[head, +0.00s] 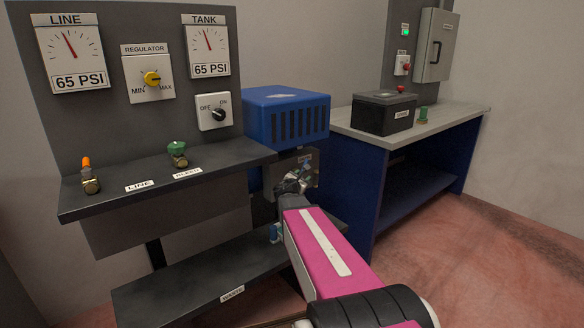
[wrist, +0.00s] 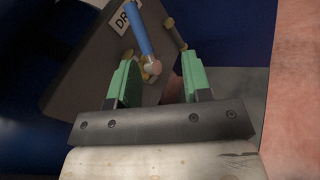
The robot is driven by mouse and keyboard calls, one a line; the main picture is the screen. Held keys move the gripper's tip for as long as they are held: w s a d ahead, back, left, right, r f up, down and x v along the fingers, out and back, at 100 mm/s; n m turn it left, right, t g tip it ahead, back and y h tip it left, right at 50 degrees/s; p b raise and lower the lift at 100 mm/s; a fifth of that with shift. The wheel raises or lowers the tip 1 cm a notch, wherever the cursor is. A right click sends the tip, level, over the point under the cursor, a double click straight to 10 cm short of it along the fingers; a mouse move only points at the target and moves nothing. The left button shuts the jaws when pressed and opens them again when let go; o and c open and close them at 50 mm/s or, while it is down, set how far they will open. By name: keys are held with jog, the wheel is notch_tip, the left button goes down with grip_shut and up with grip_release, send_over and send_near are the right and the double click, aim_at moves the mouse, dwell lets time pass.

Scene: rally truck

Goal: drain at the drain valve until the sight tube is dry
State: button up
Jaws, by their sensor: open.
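The drain valve shows in the wrist view as a blue lever (wrist: 140,32) on a brass body (wrist: 151,68). It is on a dark panel with a partly hidden label (wrist: 126,15) reading "DR". My gripper (wrist: 158,62) is open, its green fingers apart on either side of the brass body in the picture; I cannot tell whether they touch it. A dark rod with a brass end (wrist: 174,34) stands right of the lever; I cannot tell whether it is the sight tube or what it holds. In the head view my arm hides most of the valve area.
The LINE gauge (head: 70,55) and TANK gauge (head: 207,45) both read 65 PSI. The switch (head: 217,113) is marked OFF and ON. A blue compressor housing (head: 287,118) stands above my gripper. A lower shelf (head: 180,290) is labelled WASTE. A workbench (head: 440,118) stands right; floor there is clear.

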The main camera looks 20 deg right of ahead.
jog(key=w+d, duration=0.1)
jog(key=w, duration=0.2)
jog(key=w+d+n, duration=0.1)
jog(key=w+d, duration=0.1)
jog(key=w, duration=0.1)
jog(key=w+d+r+n+t, duration=0.1)
jog(key=w+d, duration=0.1)
jog(key=w, duration=0.2)
jog(key=shift+r+y, duration=0.1)
jog(key=shift+y, duration=0.2)
jog(key=shift+s, duration=0.1)
grip_shut()
